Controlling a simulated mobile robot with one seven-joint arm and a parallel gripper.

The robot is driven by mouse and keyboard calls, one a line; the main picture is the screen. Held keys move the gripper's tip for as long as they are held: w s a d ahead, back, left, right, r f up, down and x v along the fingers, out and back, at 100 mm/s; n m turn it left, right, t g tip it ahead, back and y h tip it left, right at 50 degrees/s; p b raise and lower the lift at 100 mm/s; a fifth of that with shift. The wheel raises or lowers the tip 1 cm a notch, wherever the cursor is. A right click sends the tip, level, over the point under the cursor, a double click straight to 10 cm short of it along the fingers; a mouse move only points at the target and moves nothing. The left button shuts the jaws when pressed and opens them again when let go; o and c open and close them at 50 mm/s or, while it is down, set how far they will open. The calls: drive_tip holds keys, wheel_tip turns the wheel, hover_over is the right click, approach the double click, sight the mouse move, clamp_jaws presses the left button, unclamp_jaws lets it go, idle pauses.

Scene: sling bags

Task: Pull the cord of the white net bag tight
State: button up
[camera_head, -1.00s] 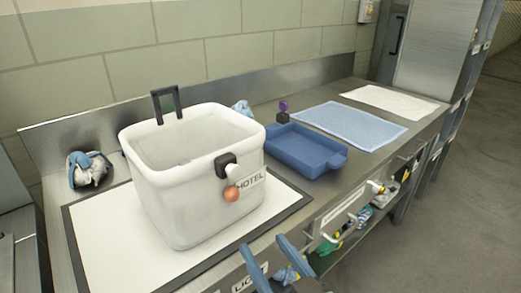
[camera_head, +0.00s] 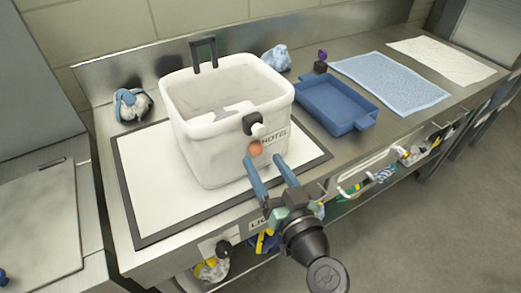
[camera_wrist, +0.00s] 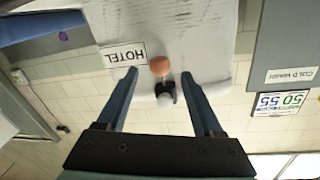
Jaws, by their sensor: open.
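The white bag (camera_head: 205,150) stands upright and open-topped on a white mat with a dark border. Its front carries a HOTEL label (camera_head: 274,136), a black cord lock (camera_head: 252,122), a white ball (camera_head: 258,130) and an orange ball (camera_head: 256,149). My gripper (camera_head: 268,166) is open and empty in front of the bag, just below and in front of the orange ball. In the wrist view the bag appears upside down, and the orange ball (camera_wrist: 160,66) and white ball (camera_wrist: 165,100) lie between the two blue fingers (camera_wrist: 160,82). Neither finger visibly touches them.
The mat (camera_head: 150,190) lies on a steel counter. A blue tray (camera_head: 335,106), a small purple-topped item (camera_head: 321,62) and a blue cloth (camera_head: 390,80) are at the right. A bundle (camera_head: 132,104) sits at the back left. Hooks and items hang along the counter's front.

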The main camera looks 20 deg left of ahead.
sight(259, 153)
drive_tip(key=shift+x, duration=1.65)
clamp_jaws()
